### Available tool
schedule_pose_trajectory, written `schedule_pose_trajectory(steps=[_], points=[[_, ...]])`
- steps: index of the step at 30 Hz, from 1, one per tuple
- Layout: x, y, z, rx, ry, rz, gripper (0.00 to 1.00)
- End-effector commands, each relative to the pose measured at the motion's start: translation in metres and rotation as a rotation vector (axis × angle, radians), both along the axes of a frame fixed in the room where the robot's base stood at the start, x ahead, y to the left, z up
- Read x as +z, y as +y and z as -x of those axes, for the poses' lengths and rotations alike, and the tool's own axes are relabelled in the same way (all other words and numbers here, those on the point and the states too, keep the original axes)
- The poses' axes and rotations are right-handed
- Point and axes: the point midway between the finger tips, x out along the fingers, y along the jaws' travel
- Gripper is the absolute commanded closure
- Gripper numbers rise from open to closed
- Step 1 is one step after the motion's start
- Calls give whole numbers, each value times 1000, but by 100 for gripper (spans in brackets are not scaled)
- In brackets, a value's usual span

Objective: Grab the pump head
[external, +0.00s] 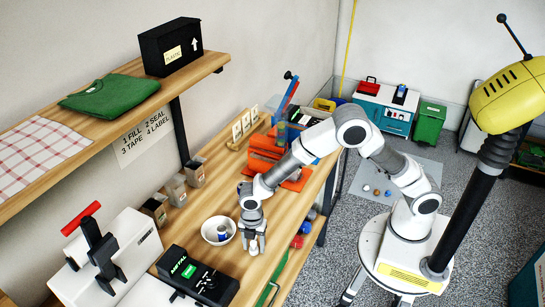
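My gripper (254,246) points down over the wooden workbench (197,208), just right of a white bowl (207,237). Its fingers are small here, and I cannot tell whether they are apart or closed, or whether anything is between them. A small blue and white item (222,232) lies in the bowl; its exact shape is too small to make out. I cannot pick out a pump head with certainty.
A black box (195,277) marked METAL and a white press (110,255) with a red handle stand near the bowl. Small bins (175,190) line the wall. Orange parts (265,150) lie behind the arm. A shelf (130,105) overhangs the bench's wall side.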

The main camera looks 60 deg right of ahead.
Motion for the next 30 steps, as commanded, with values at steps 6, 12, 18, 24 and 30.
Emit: schedule_pose_trajectory(steps=[6, 12, 18, 24, 30], points=[[0, 0, 0, 0, 0, 0, 85], [0, 0, 0, 0, 0, 0, 100], [1, 0, 0, 0, 0, 0, 100], [13, 0, -1, 0, -2, -1, 100], [47, -5, -1, -4, -5, -2, 100]])
